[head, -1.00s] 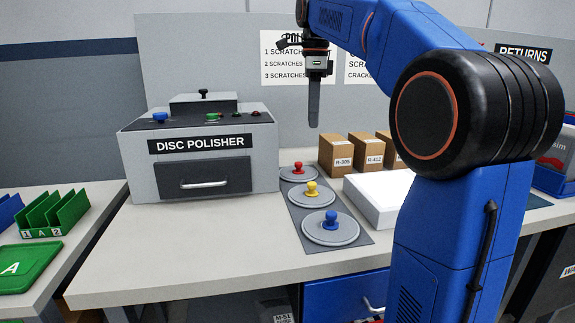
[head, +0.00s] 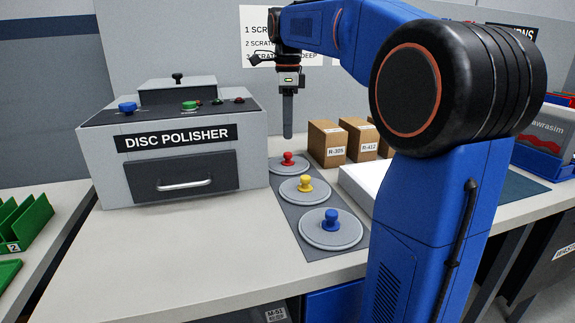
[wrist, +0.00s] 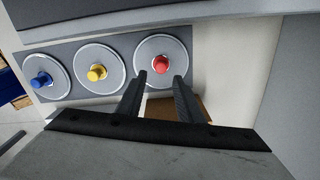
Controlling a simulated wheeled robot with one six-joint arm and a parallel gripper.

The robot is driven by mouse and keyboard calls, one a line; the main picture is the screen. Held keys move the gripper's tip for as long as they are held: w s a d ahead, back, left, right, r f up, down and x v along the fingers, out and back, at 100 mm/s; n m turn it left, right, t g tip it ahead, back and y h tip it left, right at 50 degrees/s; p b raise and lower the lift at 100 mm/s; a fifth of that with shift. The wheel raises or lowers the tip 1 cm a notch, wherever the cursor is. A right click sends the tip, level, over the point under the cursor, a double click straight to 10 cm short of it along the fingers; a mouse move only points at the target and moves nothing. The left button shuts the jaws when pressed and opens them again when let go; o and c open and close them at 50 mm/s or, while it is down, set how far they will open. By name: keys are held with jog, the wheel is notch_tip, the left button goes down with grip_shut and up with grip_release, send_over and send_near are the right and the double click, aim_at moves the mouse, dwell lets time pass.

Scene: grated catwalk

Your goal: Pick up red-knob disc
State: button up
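The red-knob disc (head: 277,166) is a grey disc with a red knob, lying at the far end of a dark mat (head: 318,247). Its knob also shows in the wrist view (wrist: 161,64), just beyond and between my fingertips. My gripper (head: 288,136) points down above the red knob, with a small gap visible in the head view. In the wrist view its two fingers (wrist: 160,76) are apart with nothing between them. A yellow-knob disc (head: 292,194) and a blue-knob disc (head: 312,233) lie on the same mat, nearer the front.
The disc polisher (head: 190,160) stands left of the mat, its drawer shut. Brown boxes (head: 327,146) stand right of the red-knob disc. A white block (head: 360,190) lies right of the mat. The bench front left (head: 180,260) is clear. A green rack (head: 28,222) sits on another bench.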

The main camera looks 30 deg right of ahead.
aim_at(288, 153)
jog(key=shift+w+d+f, duration=0.1)
jog(key=shift+f, duration=4.1)
jog(key=shift+c, duration=0.7)
grip_shut()
